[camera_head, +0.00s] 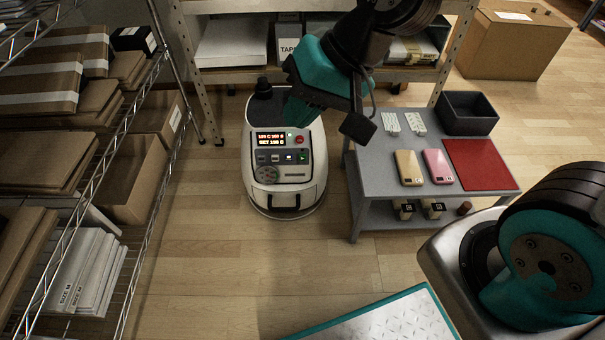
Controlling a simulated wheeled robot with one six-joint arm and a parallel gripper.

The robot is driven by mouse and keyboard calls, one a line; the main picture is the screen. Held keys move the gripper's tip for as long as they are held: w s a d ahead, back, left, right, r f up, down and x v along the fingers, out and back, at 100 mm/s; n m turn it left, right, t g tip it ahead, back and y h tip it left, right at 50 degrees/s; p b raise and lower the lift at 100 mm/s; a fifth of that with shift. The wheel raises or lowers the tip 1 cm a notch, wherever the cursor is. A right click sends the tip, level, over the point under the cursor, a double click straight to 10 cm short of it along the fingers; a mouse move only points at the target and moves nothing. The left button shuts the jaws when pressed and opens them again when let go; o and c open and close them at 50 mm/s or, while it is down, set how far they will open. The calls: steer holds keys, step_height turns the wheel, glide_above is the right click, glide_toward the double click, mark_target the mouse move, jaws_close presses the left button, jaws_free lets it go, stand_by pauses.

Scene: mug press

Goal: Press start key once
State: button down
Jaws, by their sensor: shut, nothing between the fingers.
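A rounded white press (313,179) stands on the floor, with a dark control panel on its sloped front. The panel has a lit display (271,138), a red round button (299,139), a row of small keys and a round dial (266,174). A green key (303,156) sits at the right end of the row. I cannot read which key is marked start. My teal gripper (294,118) is shut and empty, above the upper right of the panel near the red button. It hides part of the press top. I cannot tell whether it touches the press.
A grey side table (367,172) stands right of the press, holding a yellow phone (408,168), a pink phone (438,166), a red mat (481,164) and a black bin (467,113). Wire shelving with boxes is at left, another shelf behind. The floor before the press is clear.

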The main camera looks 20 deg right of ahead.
mark_target(302, 158)
steer(key=w+d+f+m+t+b, duration=0.2)
steer(key=w+f+m+b, duration=0.3)
steer(key=f, duration=0.8)
steer(key=w+d+f+m+t+h+b, duration=0.1)
steer(key=w+f+m+b, duration=0.4)
steer(key=f, duration=0.8)
steer(key=w+d+f+m+t+b, duration=0.3)
steer(key=f+m+b, duration=0.5)
steer(key=f+b, duration=0.3)
step_height(302, 158, down, 3)
steer(key=shift+w+t, duration=0.7)
steer(key=shift+w, duration=0.5)
steer(key=w+d+f, duration=0.2)
steer(key=w, duration=0.6)
steer(key=shift+d+b, duration=0.25)
steer(key=shift+b, duration=0.2)
steer(key=shift+w, duration=0.15)
steer(key=shift+w+d+f+p, duration=0.1)
steer(key=shift+w+d+p, duration=0.05)
steer(key=shift+w+p, duration=0.15)
